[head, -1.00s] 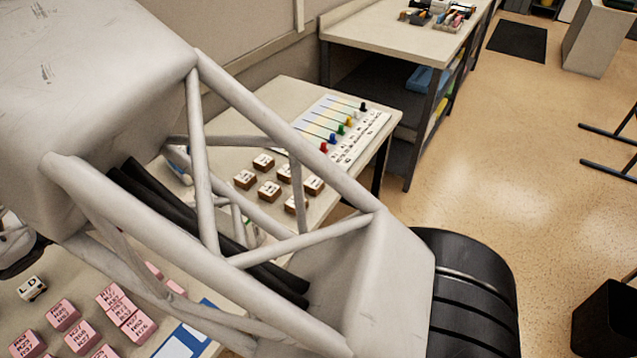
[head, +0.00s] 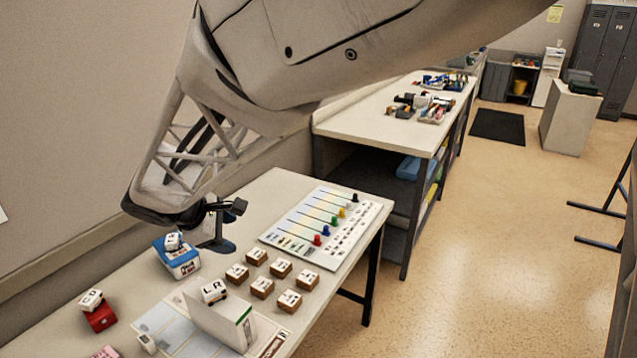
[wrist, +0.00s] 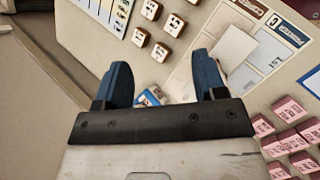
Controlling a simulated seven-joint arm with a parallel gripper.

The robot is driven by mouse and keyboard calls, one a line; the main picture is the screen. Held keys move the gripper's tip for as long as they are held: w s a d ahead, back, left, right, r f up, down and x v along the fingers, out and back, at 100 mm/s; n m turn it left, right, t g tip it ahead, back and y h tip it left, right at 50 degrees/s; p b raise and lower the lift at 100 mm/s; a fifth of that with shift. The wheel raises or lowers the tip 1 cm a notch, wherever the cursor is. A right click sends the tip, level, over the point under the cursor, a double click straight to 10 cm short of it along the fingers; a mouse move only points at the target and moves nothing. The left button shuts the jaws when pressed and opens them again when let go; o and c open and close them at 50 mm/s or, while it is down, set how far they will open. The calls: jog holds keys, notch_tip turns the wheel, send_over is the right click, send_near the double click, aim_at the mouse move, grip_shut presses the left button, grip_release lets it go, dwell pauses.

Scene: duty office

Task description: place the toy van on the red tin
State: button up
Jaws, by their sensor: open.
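A red tin (head: 102,319) stands at the lower left of the table in the head view. A small white van-like toy marked with letters (head: 90,299) shows at its top; I cannot tell whether it rests on it or just behind. A second small white toy (head: 172,241) sits on a blue tin (head: 183,266). A third, marked "LR" (head: 213,290), is by a white upright card. Which is the toy van is unclear. My gripper (head: 222,224) is open and empty above the table, near the blue tin. In the wrist view, the blue tin (wrist: 163,96) shows partly between the fingers.
Brown-sided letter blocks (head: 262,287) stand in the middle of the table. A board with coloured pegs (head: 320,230) lies behind them. The white upright card (head: 220,322) stands at the front. Pink blocks (wrist: 289,140) lie at the right in the wrist view.

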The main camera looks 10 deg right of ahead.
jog(key=s+d+r+m+g+y, duration=0.3)
jog(key=s+d+m, duration=0.4)
jog(key=s+d, duration=0.6)
jog(key=s+d+m+t+y, duration=0.1)
jog(key=s+d+m+y, duration=0.2)
jog(key=s+d+m, duration=0.5)
jog(key=s+d, duration=0.1)
jog(key=s, duration=0.3)
jog(key=shift+s+r+m+t, duration=0.15)
jog(key=shift+r+m+t, duration=0.1)
jog(key=shift+m+t, duration=0.15)
